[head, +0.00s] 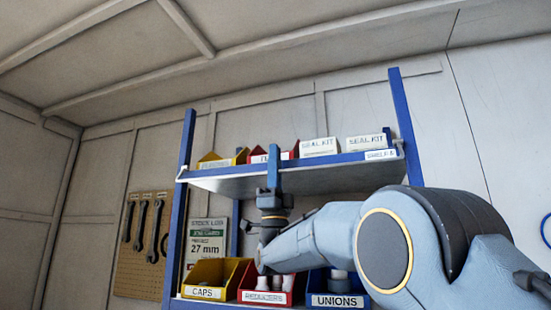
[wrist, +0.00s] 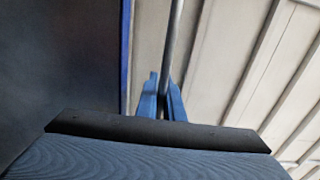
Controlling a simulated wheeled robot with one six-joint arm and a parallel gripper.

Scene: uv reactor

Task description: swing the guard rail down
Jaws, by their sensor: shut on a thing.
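The guard rail (wrist: 175,40) shows in the wrist view as a thin grey rod running from the top edge down to my gripper (wrist: 162,103). The blue fingers are shut on the rod, one on each side. In the head view my gripper (head: 273,155) points upward at the front edge of the upper shelf (head: 225,180), left of the shelf's middle. A pale bent end of the rail (head: 181,173) shows at the shelf's left end. The rest of the rail is hard to tell from the shelf edge, and my fingers cover part of it.
The upper shelf holds yellow and red bins and white SEAL KIT boxes (head: 319,147). Below stand the CAPS bin (head: 203,293), the REDUCERS bin (head: 263,297) and the UNIONS bin (head: 336,301), close under my wrist. Blue posts (head: 404,125) flank the shelf. A wrench pegboard (head: 140,275) hangs left.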

